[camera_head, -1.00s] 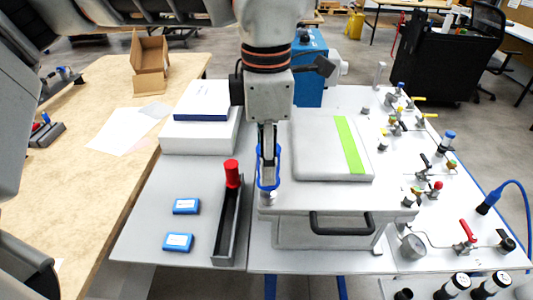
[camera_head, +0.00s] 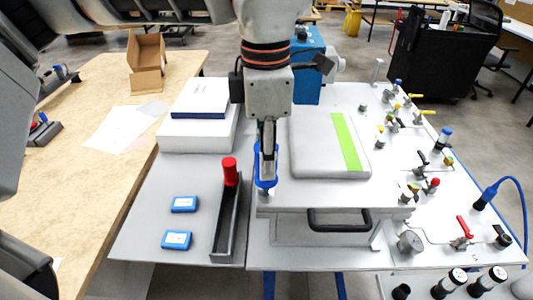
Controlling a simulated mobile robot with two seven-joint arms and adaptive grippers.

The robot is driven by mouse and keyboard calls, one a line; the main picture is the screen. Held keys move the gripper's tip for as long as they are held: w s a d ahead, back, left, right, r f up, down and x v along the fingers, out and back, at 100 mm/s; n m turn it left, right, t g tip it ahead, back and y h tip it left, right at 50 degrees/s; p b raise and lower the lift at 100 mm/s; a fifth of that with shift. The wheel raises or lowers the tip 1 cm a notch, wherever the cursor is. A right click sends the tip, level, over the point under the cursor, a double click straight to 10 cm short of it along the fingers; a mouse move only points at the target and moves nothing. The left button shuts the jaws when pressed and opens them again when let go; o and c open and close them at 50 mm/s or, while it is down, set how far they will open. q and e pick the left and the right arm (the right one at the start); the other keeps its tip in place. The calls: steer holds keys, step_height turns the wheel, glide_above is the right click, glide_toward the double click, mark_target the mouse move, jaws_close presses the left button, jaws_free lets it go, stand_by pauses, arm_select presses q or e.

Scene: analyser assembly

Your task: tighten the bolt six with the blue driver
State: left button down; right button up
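The blue driver (camera_head: 265,182) is upright in my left gripper (camera_head: 267,152), which is shut on it. The driver's lower end is over the front left corner of the grey analyser housing (camera_head: 285,202). A small bolt head (camera_head: 265,191) shows just under it; I cannot tell whether the tip is seated on it. None of the bolts shows a readable number. My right gripper is not in view.
A red-handled driver (camera_head: 230,172) stands in a dark narrow tray (camera_head: 229,222) left of the housing. Two blue boxes (camera_head: 184,204) (camera_head: 177,240) lie farther left. A lid with a green stripe (camera_head: 347,142) and a black handle (camera_head: 339,221) are close on the right.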

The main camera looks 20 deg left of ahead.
arm_select(q)
steer(key=shift+r, duration=0.2)
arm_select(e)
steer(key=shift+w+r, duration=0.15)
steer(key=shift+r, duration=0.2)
